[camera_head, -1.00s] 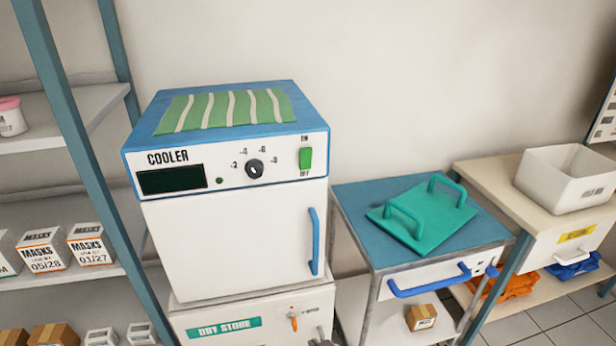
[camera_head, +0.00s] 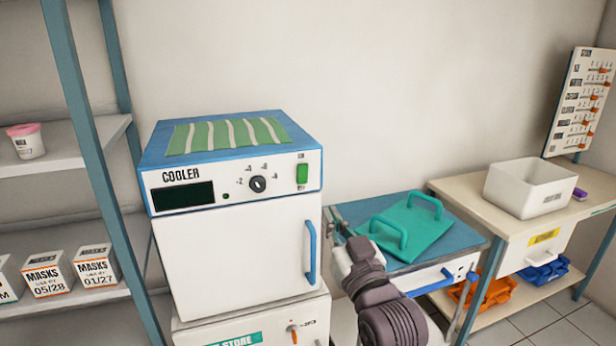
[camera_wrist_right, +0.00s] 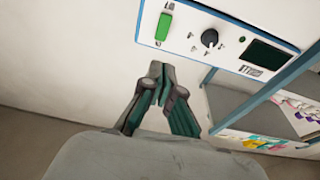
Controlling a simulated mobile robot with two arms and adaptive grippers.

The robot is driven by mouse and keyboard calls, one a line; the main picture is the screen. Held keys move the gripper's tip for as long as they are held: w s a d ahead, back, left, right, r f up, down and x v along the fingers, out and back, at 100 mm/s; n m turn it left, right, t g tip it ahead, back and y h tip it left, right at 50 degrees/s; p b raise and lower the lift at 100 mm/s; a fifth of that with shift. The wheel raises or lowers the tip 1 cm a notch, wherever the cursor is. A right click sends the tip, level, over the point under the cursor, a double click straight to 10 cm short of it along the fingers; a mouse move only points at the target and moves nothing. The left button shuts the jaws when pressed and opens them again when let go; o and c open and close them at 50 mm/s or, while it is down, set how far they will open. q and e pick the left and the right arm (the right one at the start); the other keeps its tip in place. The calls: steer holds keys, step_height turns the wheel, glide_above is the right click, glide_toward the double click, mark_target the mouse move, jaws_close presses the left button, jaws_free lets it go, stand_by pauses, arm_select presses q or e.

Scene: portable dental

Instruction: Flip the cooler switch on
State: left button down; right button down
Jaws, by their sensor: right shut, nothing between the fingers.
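The cooler (camera_head: 245,250) is a white box with a blue top, standing on the dry store unit. Its green switch (camera_head: 302,174) is at the right end of the control panel, between the ON and OFF labels. The display (camera_head: 183,196) is dark. My right gripper (camera_head: 337,222) is right of the cooler door and below the switch, apart from it. In the right wrist view the switch (camera_wrist_right: 164,25) is beyond the closed fingertips (camera_wrist_right: 157,70), with wall between. The right gripper is shut and empty. My left gripper is not in view.
A black knob (camera_head: 257,184) sits left of the switch. A blue door handle (camera_head: 311,252) stands out near my right gripper. A cart with a teal tray (camera_head: 425,238) is at right. A shelf post (camera_head: 90,170) stands left.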

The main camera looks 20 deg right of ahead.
mark_target(303, 167)
steer(key=p+x, duration=0.2)
steer(key=x, duration=1.2)
steer(key=shift+p, duration=0.4)
steer(key=shift+w+r+p, duration=0.15)
steer(key=shift+r+p, duration=0.3)
steer(key=shift+p, duration=0.7)
steer(key=shift+w+f+g, duration=0.1)
steer(key=shift+f+g, duration=0.2)
steer(key=shift+g, duration=0.1)
